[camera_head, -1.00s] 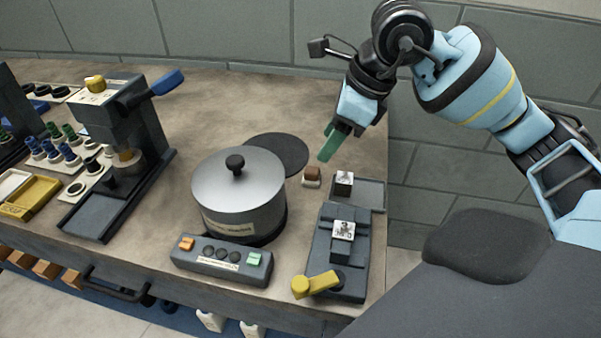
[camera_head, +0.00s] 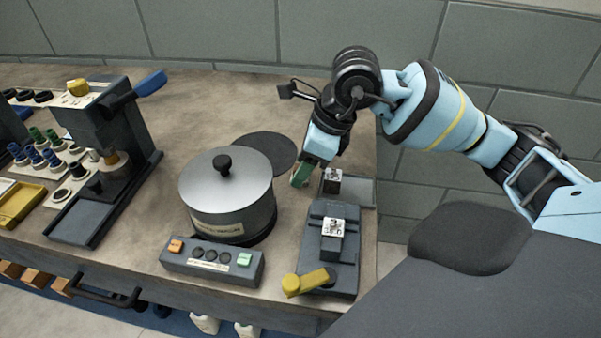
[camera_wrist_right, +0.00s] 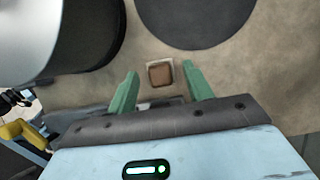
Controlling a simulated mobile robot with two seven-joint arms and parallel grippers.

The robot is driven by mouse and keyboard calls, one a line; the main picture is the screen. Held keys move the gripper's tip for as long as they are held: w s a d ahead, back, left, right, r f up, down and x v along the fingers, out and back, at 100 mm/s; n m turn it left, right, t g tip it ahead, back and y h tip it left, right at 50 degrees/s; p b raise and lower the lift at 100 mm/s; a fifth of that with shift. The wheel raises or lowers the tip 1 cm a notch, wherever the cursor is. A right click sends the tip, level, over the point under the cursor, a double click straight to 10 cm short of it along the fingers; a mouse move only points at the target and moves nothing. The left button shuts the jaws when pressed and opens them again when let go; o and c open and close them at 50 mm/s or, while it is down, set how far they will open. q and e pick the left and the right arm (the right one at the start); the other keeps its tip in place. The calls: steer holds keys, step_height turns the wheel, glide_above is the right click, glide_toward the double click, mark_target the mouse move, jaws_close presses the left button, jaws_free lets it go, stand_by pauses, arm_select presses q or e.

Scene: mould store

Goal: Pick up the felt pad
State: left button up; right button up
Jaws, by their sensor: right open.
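The felt pad (camera_wrist_right: 160,74) looks like a small brown square block on a pale square base on the bench. In the right wrist view it lies between and just ahead of the two green fingertips, with a gap on each side. In the head view it is hidden behind my right gripper (camera_head: 300,175). My right gripper is open and empty, pointing down low over the bench, right of the round pot. My left gripper is not in view.
A lidded metal pot (camera_head: 228,190) stands left of the gripper, with a dark round mat (camera_head: 266,152) behind it. A grey fixture with a yellow handle (camera_head: 306,281) stands in front, and a small tray (camera_head: 358,192) with a metal block is close on the right.

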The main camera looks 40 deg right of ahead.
steer(key=c, duration=1.1)
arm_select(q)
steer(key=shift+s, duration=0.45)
arm_select(e)
steer(key=shift+r, duration=0.1)
arm_select(q)
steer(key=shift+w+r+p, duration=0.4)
steer(key=shift+p, duration=0.05)
arm_select(e)
step_height(320, 180, up, 10)
steer(key=shift+f, duration=0.1)
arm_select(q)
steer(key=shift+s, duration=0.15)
